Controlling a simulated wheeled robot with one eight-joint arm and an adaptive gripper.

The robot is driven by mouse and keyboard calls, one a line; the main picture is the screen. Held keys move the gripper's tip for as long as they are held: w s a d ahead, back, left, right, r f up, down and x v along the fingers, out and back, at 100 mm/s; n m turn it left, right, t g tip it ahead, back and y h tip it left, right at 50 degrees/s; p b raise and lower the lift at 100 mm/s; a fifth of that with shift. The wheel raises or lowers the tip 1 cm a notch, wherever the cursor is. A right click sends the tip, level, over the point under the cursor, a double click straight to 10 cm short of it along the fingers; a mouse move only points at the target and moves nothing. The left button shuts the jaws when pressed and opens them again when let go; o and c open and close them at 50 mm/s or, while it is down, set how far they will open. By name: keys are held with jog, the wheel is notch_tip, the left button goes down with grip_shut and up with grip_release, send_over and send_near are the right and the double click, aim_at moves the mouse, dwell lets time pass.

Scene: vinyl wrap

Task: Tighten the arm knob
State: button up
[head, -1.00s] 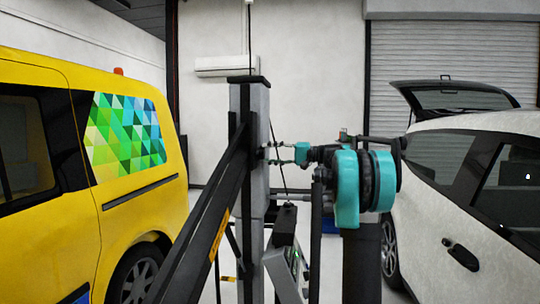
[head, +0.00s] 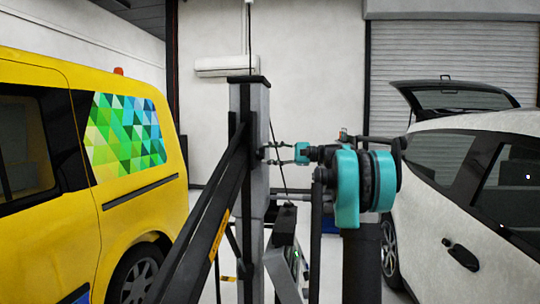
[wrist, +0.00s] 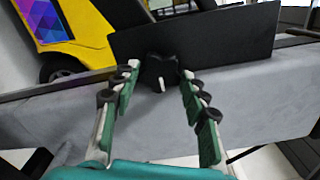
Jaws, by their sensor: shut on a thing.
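The arm knob (wrist: 158,70) is a black lobed knob with a small white mark, seen in the wrist view on the side of a grey column (wrist: 75,110). In the head view my gripper (head: 268,154) reaches left to the upright column (head: 248,110). The knob is too small and hidden to make out there.
A yellow van (head: 60,150) with a coloured triangle pattern stands on the left. A white car (head: 470,190) with its tailgate raised stands on the right. A dark slanted beam (head: 205,215) runs beside the column. A black plate (wrist: 200,42) lies behind the knob.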

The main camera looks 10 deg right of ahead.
dwell(0.4)
jog(key=o, duration=1.2)
jog(key=shift+c, duration=0.2)
jog(key=v, duration=1.2)
